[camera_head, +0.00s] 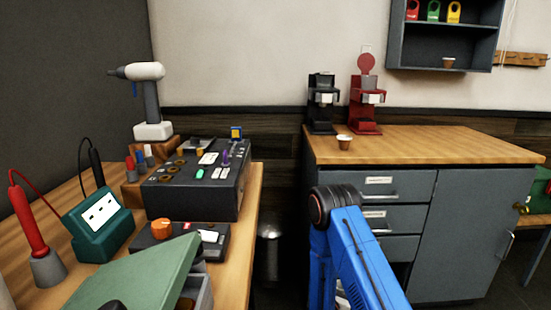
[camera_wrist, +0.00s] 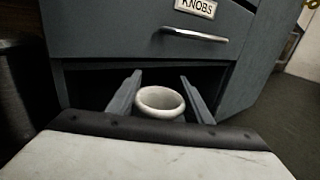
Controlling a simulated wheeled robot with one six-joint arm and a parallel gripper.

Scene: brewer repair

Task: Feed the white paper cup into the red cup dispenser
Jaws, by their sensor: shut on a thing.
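A white paper cup (camera_wrist: 160,101) is between the two fingers of my gripper (camera_wrist: 161,82) in the wrist view. The gripper is shut on it, and I see the cup's open round rim from above. Its lower part is hidden by the dark edge of my gripper. The red machine with a round disc on top, which looks like the red cup dispenser (camera_head: 366,97), stands at the back left of the wooden counter (camera_head: 450,147) in the head view. My blue arm reaches down in front of the cabinet there, and the gripper is not clearly visible.
A black machine (camera_head: 322,103) stands left of the red one. A small brown cup (camera_head: 344,142) sits on the counter in front of them. In the wrist view, a drawer labelled KNOBS (camera_wrist: 150,28) lies above a dark opening. A cluttered workbench (camera_head: 245,215) fills the left.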

